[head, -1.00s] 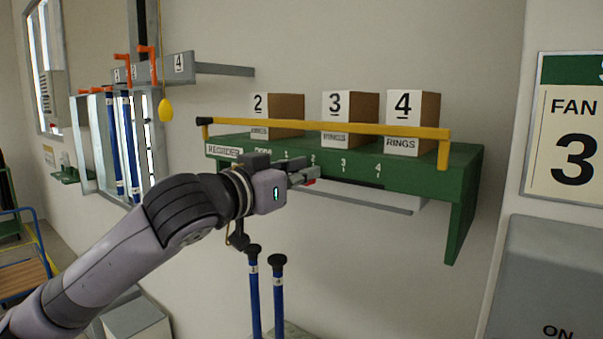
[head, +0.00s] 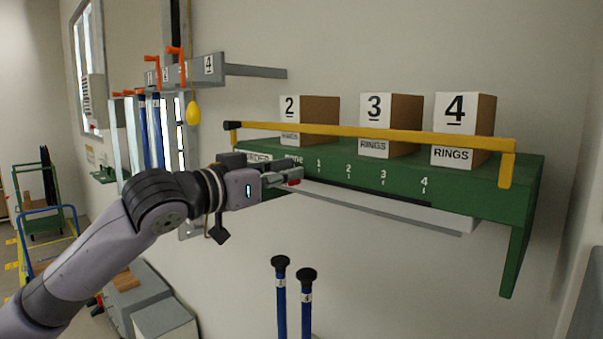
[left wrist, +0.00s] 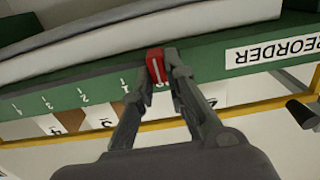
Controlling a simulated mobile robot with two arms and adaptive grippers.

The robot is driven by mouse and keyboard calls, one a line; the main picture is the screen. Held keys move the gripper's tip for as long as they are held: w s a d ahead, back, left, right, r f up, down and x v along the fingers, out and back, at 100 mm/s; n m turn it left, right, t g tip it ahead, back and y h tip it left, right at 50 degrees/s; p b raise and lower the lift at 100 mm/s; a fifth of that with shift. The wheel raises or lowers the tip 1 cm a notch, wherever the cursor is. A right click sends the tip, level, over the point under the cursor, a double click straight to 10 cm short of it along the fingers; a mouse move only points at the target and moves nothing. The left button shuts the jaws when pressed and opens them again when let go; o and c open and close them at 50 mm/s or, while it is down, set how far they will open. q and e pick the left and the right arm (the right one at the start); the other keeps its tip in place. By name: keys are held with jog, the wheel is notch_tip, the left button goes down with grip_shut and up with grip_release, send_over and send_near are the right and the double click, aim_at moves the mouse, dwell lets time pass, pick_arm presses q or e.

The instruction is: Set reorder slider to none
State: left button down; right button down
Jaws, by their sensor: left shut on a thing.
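The reorder slider is a small red tab (left wrist: 156,66) on the front edge of a green shelf (head: 470,185). My left gripper (left wrist: 162,62) is shut on it in the left wrist view, a finger on each side. In the head view the red tab (head: 293,182) shows at the left fingertips (head: 291,176), below the partly covered "none" mark and left of the 1 mark. The marks 1 to 4 run to the right along the shelf front. In the left wrist view the fingers hide the "none" mark. My right gripper is not in view.
Boxes numbered 2 (head: 318,119), 3 (head: 404,124) and 4 (head: 477,128) stand on the shelf behind a yellow rail (head: 370,136). Two blue rods with black knobs (head: 281,300) stand below. A grey rack (head: 190,70) is on the wall at left.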

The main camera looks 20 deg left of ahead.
pick_arm(q)
jog(key=shift+w+a+r, duration=0.15)
jog(key=shift+w+a, duration=0.05)
jog(key=shift+a, duration=0.5)
jog(key=c, duration=2.1)
grip_release()
jog(key=o, duration=0.5)
jog(key=shift+w+a, duration=0.1)
jog(key=shift+a, duration=0.15)
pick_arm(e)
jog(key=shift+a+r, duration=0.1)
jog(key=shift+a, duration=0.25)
pick_arm(q)
jog(key=shift+d, duration=0.15)
